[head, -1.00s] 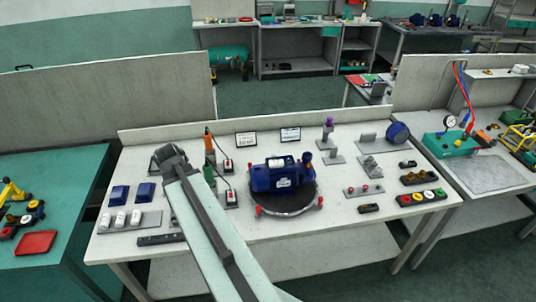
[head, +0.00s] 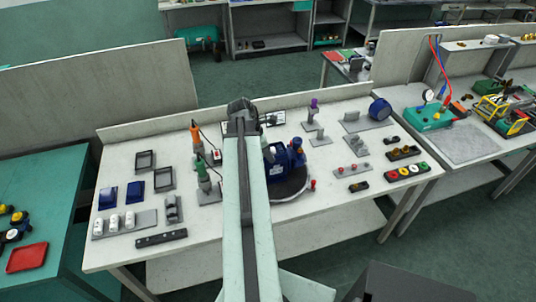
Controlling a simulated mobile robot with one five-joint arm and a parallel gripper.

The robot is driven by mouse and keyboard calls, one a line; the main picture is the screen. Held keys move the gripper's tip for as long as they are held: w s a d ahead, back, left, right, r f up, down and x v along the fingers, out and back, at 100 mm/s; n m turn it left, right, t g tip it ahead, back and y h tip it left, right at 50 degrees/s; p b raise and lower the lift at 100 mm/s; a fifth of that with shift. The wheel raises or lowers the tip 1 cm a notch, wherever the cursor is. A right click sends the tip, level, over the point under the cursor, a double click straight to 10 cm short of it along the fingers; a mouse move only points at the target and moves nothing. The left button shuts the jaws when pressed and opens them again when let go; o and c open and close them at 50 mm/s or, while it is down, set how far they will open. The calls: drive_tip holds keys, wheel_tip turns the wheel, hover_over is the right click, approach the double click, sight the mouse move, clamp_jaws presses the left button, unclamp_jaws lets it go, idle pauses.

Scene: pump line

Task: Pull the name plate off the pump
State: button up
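The blue pump (head: 283,160) stands on a round dark turntable (head: 291,191) near the middle of the white bench. My arm crosses in front of it and hides its left part. A small pale patch (head: 277,171) shows low on the pump's front beside the arm; I cannot tell whether it is the name plate. My gripper (head: 242,106) is at the far end of the arm, seen from behind, above the back of the bench and left of the visible part of the pump. Its fingers are hidden.
Two corded screwdriver-like tools, one orange (head: 195,133) and one green (head: 203,177), stand left of the arm. Black trays (head: 145,161) and blue blocks (head: 107,198) lie further left. Grey fixtures (head: 352,169) and a button strip (head: 407,171) fill the right.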

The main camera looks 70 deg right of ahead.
sight(276, 165)
drive_tip(key=shift+b+x, duration=1.75)
drive_tip(key=shift+x, duration=0.4)
drive_tip(key=shift+f, duration=0.15)
drive_tip(key=shift+s+d+f+b, duration=0.1)
drive_tip(key=shift+f+b, duration=0.25)
drive_tip(key=shift+b, duration=0.1)
drive_tip(key=shift+s+d+f+b, duration=0.1)
drive_tip(key=shift+s+f+b, duration=0.05)
drive_tip(key=shift+f+b, duration=0.25)
drive_tip(key=shift+r, duration=0.1)
drive_tip(key=shift+d, duration=0.1)
clamp_jaws()
